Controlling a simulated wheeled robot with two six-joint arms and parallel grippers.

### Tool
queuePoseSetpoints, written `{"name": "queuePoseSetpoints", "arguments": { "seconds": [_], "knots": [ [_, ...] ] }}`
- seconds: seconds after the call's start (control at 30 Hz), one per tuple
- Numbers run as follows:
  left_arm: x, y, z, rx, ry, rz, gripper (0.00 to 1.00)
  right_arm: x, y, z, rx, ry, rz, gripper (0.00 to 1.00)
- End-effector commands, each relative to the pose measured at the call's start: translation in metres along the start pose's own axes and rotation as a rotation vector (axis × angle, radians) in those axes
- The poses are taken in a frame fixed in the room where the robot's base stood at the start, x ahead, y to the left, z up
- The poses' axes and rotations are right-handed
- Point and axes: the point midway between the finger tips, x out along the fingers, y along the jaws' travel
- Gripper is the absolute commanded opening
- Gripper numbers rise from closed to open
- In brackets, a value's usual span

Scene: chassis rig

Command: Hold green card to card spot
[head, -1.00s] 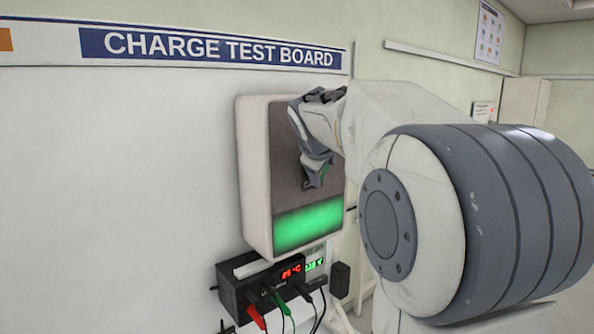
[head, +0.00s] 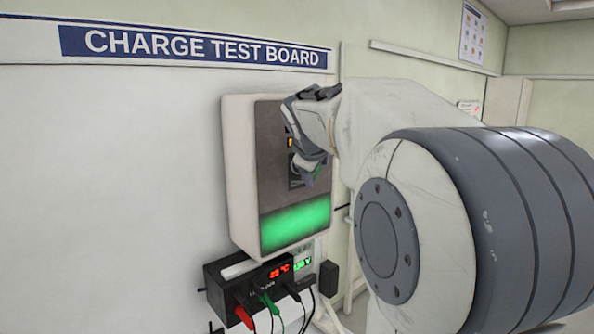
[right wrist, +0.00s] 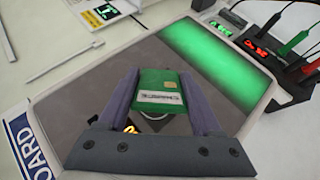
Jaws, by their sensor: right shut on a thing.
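The green card (right wrist: 160,92), with a white label, is between the two fingers of my right gripper (right wrist: 162,88) in the right wrist view. My right gripper is shut on it, in front of the dark face of the wall unit (right wrist: 88,90). In the head view my right gripper (head: 308,172) is at the right part of that dark panel (head: 268,160), and the card is mostly hidden there. The card spot is largely covered; part of a pale ring mark (right wrist: 152,117) shows under the card. I cannot tell whether the card touches the panel. My left gripper is not in view.
A bright green lit strip (head: 295,224) glows at the unit's lower part. Below it is a black meter box (head: 238,290) with red digits and red, green and black leads. The white board (head: 110,190) to the left is clear.

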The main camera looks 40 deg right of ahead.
Motion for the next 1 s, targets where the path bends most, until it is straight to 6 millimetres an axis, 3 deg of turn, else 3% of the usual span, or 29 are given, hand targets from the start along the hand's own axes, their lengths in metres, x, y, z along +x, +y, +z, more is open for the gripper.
{"name": "queuePoseSetpoints", "arguments": {
  "seconds": [0.53, 0.7, 1.0],
  "knots": [
    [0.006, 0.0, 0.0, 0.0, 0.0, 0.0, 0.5, -0.029, 0.0, 0.048, 0.002, -0.001, 0.001, 0.15],
    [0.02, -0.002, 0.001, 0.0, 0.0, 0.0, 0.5, -0.035, -0.002, 0.063, 0.003, -0.001, 0.003, 0.15],
    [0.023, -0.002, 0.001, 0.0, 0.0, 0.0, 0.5, -0.042, 0.0, 0.069, 0.0, 0.0, 0.0, 0.15]
  ]
}}
